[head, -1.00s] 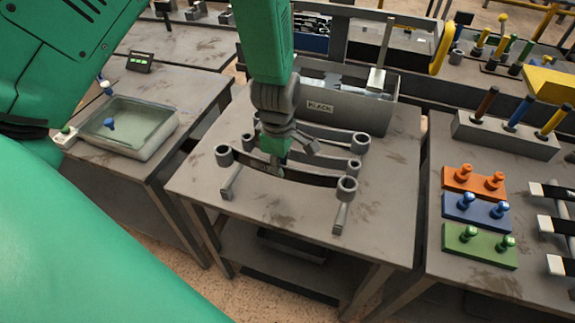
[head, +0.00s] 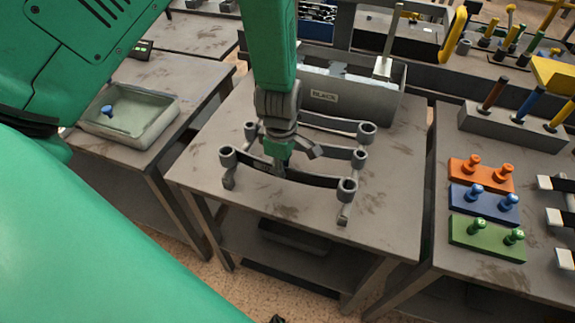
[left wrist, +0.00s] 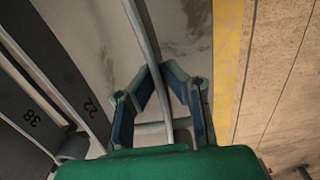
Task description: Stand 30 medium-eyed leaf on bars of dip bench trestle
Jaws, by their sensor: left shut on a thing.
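My left gripper (head: 282,168) points down and is shut on the middle of the front dark, curved leaf (head: 315,180), which has a round eye at each end. In the left wrist view the held leaf (left wrist: 147,35) runs edge-on between the fingers (left wrist: 160,82); its number is hidden. The leaf is at the front ends of the grey trestle bars (head: 343,216), its eyes above them; I cannot tell whether it touches them. Two more leaves stand behind it on the bars, and the left wrist view shows the numbers 38 and 22 beside the gripper. My right gripper is out of view.
A grey bin (head: 350,98) labelled BLACK stands behind the trestle. A tray of liquid (head: 150,138) sits on the left table. The right table holds orange, blue and green peg blocks (head: 487,235) and a rack of coloured handles (head: 535,135). The trestle table's front is clear.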

